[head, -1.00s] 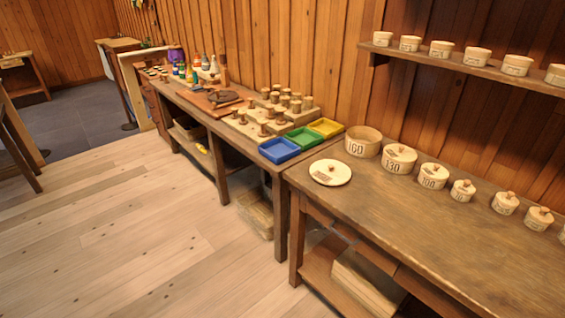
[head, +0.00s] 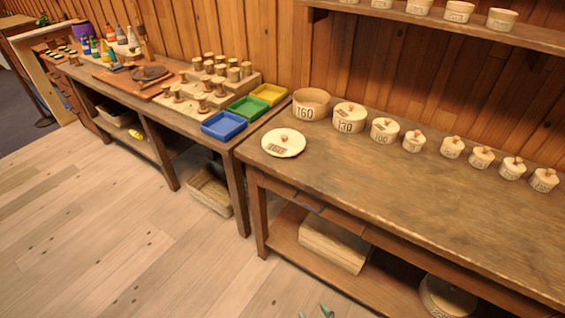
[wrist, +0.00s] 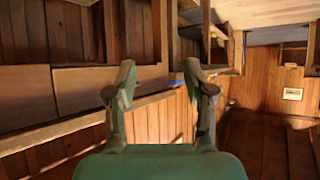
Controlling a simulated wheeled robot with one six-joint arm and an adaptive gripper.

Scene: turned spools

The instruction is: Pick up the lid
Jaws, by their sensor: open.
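A flat, round, pale lid (head: 283,142) with a small knob and a dark label lies on the near left corner of the right-hand bench in the head view. Just behind it stands an open round box marked 160 (head: 311,104), with no lid on it. My gripper (wrist: 160,80) shows in the wrist view with its two green-grey fingers apart and nothing between them. Only the fingertips (head: 315,312) show at the bottom edge of the head view, low in front of the bench and well away from the lid. The lid cannot be made out in the wrist view.
A row of smaller lidded boxes (head: 384,130) runs along the bench (head: 400,195). Blue (head: 223,125), green and yellow trays sit on the adjoining bench to the left, with several spools (head: 203,103) behind. The floor (head: 130,230) in front is clear.

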